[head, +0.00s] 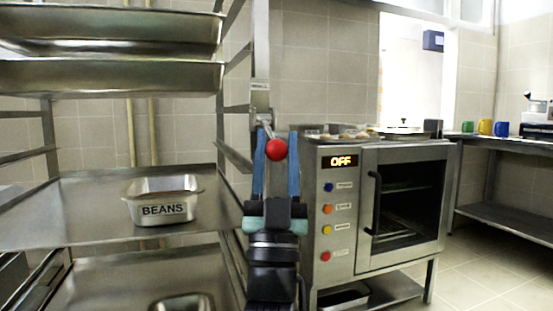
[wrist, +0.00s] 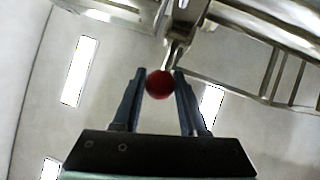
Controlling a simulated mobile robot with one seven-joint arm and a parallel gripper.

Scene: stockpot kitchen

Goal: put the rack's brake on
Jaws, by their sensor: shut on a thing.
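The rack (head: 222,120) is a tall steel frame with shelves on the left in the head view; its metal also shows in the wrist view (wrist: 270,60). Its brake is a metal lever (head: 266,129) with a red ball knob (head: 276,149), hanging from a bracket (head: 260,97) on the rack's right post. In the wrist view the red knob (wrist: 160,84) sits between the fingertips. My gripper (head: 277,147) is shut on the red knob, one blue finger on each side. The gripper points upward from below the knob.
A steel tin labelled BEANS (head: 163,201) stands on the rack's middle shelf, with large pans (head: 110,75) above. An oven (head: 360,210) reading OFF stands close to the right of my arm. Coloured mugs (head: 485,127) sit on a far-right counter. The floor at lower right (head: 490,280) is clear.

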